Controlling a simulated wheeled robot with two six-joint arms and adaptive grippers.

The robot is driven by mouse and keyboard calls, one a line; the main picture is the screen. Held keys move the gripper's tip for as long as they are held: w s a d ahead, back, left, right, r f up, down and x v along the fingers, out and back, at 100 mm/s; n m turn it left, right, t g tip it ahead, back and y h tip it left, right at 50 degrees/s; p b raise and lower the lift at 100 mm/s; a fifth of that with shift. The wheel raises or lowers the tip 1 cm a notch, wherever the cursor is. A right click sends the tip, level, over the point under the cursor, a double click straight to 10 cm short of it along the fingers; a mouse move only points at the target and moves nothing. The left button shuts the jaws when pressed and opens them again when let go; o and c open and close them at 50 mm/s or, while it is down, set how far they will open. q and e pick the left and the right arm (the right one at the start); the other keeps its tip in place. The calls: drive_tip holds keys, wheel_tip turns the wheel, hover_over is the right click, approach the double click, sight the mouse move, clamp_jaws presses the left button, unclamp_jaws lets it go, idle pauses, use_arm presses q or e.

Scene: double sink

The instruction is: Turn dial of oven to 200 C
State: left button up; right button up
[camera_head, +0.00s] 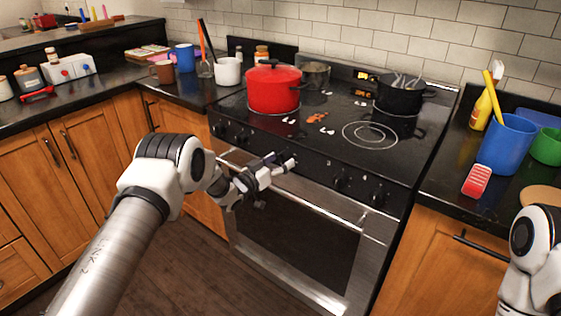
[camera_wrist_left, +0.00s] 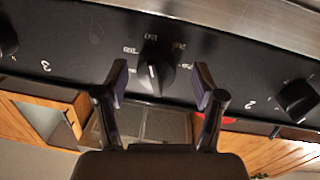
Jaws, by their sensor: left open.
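The oven (camera_head: 300,222) with its steel door handle stands in the middle of the head view. Its central dial (camera_wrist_left: 152,74) is dark, with a pale pointer mark and small numbers around it, in the left wrist view. The numbers look upside down and are too small to read surely. My left gripper (camera_head: 281,166) is at the front control panel (camera_head: 318,171). In the left wrist view my left gripper (camera_wrist_left: 160,82) is open, one finger on each side of the dial, with gaps visible. Contact cannot be told. My right gripper is out of view.
Other knobs (camera_head: 343,180) sit on both sides of the panel. A red pot (camera_head: 273,89) and a black pot (camera_head: 399,98) stand on the cooktop. A blue container (camera_head: 508,145) stands on the right counter. The floor before the oven is clear.

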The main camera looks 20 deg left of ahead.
use_arm(q)
drive_tip(key=shift+w+d+r, duration=0.1)
drive_tip(key=shift+d+r, duration=0.1)
drive_tip(key=shift+d, duration=0.05)
drive_tip(key=shift+f, duration=0.1)
drive_tip(key=c, duration=1.1)
drive_tip(key=shift+c, duration=0.2)
drive_tip(key=shift+m, duration=0.3)
drive_tip(key=m+b, duration=0.2)
drive_tip(key=m, duration=0.2)
drive_tip(key=shift+a+b, duration=0.1)
drive_tip(key=shift+b, duration=0.25)
drive_tip(key=shift+m+y+b, duration=0.3)
drive_tip(key=shift+m+b, duration=0.85)
drive_tip(key=shift+m, duration=1.35)
